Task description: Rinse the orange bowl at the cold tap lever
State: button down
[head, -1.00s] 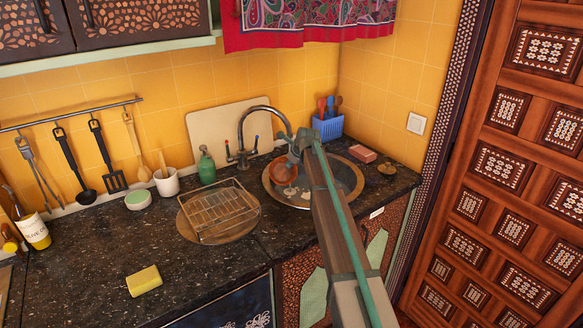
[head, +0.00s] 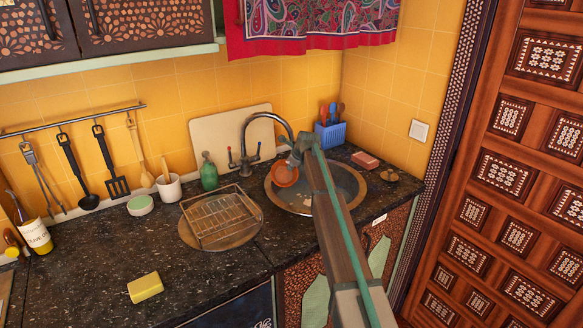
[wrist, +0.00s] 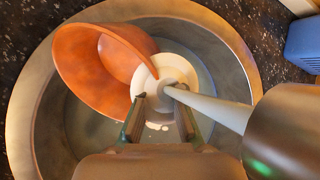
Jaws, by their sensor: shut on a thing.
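The orange bowl (head: 284,174) is over the round sink (head: 352,184), under the curved tap (head: 243,132). In the wrist view the bowl (wrist: 82,62) is strongly tilted, its open side turned toward the middle of the basin. My gripper (wrist: 160,106) is shut on the bowl, though the exact contact is hard to see. A pale column (wrist: 210,107) that looks like running water meets a white round patch (wrist: 160,75) beside the bowl. The tap's blue lever (head: 258,149) and red lever (head: 230,155) stand at its base.
A wire dish rack (head: 222,218) stands left of the sink, with a green soap bottle (head: 208,172) behind it. A blue utensil basket (head: 330,133) is behind the sink and a pink sponge (head: 365,160) at its right. The front left counter is clear around a yellow sponge (head: 145,287).

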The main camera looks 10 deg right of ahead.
aim_at(297, 175)
jog(key=shift+d, duration=0.15)
jog(key=shift+d, duration=0.45)
jog(key=shift+s, duration=0.1)
jog(key=shift+s+p, duration=0.6)
jog(key=shift+s, duration=3.3)
jog(key=shift+s+r, duration=0.1)
jog(key=s+r+p, duration=0.2)
jog(key=s+r, duration=0.2)
jog(key=s, duration=0.1)
jog(key=shift+p, duration=0.4)
